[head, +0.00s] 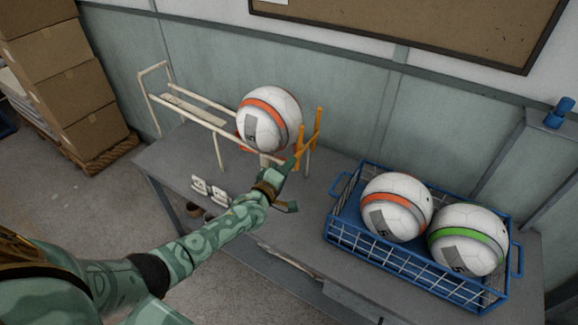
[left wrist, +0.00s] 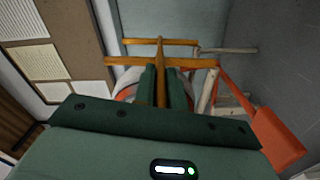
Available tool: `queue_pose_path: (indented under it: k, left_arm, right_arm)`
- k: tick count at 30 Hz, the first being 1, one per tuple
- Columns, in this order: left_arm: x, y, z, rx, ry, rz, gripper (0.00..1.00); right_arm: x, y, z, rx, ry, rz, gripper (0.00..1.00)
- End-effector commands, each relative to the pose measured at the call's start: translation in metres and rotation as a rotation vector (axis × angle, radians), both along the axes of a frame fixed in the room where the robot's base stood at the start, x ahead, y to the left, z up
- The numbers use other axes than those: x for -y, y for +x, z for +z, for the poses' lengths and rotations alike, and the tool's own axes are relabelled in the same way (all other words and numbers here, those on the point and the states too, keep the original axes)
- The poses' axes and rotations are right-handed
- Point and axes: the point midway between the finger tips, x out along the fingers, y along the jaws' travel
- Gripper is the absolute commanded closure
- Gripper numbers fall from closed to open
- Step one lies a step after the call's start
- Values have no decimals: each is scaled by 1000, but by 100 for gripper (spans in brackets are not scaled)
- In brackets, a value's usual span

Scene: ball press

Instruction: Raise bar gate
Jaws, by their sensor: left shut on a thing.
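The bar gate (head: 318,128) is a set of orange-yellow bars at the right end of a cream rail rack (head: 190,113). A white ball with an orange band (head: 270,118) sits on the rack against the gate's left side. My left gripper (head: 297,163) reaches up from the front and is shut on the gate's lower bar. In the left wrist view, the green fingers (left wrist: 163,88) close around an upright orange bar (left wrist: 161,60), with crossbars above it. The ball is mostly hidden there behind the fingers. My right gripper is not in view.
A blue wire basket (head: 375,255) with two balls, one orange-banded and one green-banded, stands on the grey bench (head: 160,165) to the right. A red-orange flat piece (left wrist: 280,138) shows in the left wrist view. Cartons stand at left.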

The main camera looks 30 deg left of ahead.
Motion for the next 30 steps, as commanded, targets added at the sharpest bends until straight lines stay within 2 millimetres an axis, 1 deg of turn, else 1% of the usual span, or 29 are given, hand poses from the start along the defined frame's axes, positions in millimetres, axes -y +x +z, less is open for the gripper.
queue_pose_path:
  k: [2,3,5,14,17,20,24,30]
  left_arm:
    - [-1,0,-1,-1,3,2,100]
    - [-1,0,-1,-1,3,2,82]
    - [-1,0,-1,-1,3,2,66]
    - [0,-1,0,-1,1,0,66]
    - [-1,-9,0,-2,1,1,66]
    - [-3,-27,1,-3,2,1,66]
    - [-6,-65,2,-3,2,0,66]
    - [-10,-118,0,-4,2,0,66]
  right_arm:
    - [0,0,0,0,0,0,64]
    - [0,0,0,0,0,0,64]
    - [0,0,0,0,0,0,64]
    - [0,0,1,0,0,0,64]
    - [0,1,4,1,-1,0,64]
    - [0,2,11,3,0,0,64]
    - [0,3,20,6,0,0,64]
    - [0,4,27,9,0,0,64]
